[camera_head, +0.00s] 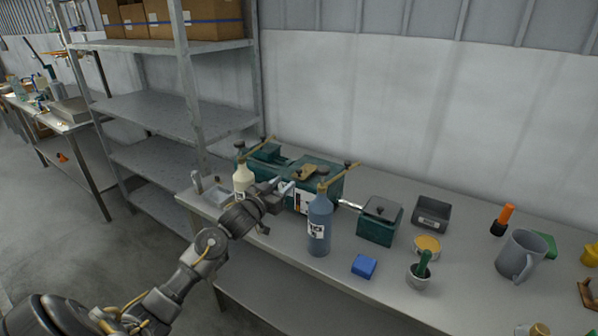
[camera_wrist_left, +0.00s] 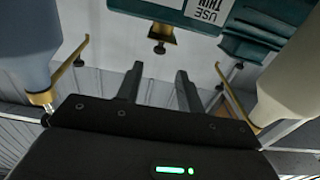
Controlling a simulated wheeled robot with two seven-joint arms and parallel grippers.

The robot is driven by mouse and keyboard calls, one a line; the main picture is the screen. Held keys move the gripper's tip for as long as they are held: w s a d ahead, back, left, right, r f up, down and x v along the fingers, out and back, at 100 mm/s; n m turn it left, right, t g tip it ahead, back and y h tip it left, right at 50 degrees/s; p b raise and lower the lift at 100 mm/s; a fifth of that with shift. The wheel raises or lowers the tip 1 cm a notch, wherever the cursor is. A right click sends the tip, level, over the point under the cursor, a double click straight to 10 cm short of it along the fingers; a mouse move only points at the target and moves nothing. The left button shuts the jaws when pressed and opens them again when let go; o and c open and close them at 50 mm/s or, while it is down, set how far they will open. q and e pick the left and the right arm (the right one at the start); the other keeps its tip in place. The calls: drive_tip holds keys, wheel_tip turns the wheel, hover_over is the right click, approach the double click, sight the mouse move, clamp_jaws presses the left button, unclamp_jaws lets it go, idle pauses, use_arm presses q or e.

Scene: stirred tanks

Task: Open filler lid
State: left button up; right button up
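A dark green tank unit (camera_head: 329,187) stands at the back left of the bench. A small tan-brass plate with a dark knob (camera_head: 305,173) lies on its top and looks like the filler lid; it appears down. My left gripper (camera_head: 281,187) is in front of the tank, between a white bottle (camera_head: 243,178) and a blue-grey bottle (camera_head: 319,226). In the left wrist view the gripper (camera_wrist_left: 160,82) is open, with nothing between its fingers. The teal tank body (camera_wrist_left: 170,5) and a brass fitting with a dark knob (camera_wrist_left: 162,34) show beyond them. My right gripper is not in view.
Both bottles stand close beside the left gripper. Brass arms (camera_head: 340,176) stick out over the tank.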

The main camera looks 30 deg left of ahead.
sight(299, 170)
use_arm(q)
drive_tip(key=w+p, duration=0.1)
drive_tip(key=w, duration=0.8)
drive_tip(key=shift+w+f+p, duration=0.1)
drive_tip(key=shift+w+p, duration=0.3)
clamp_jaws()
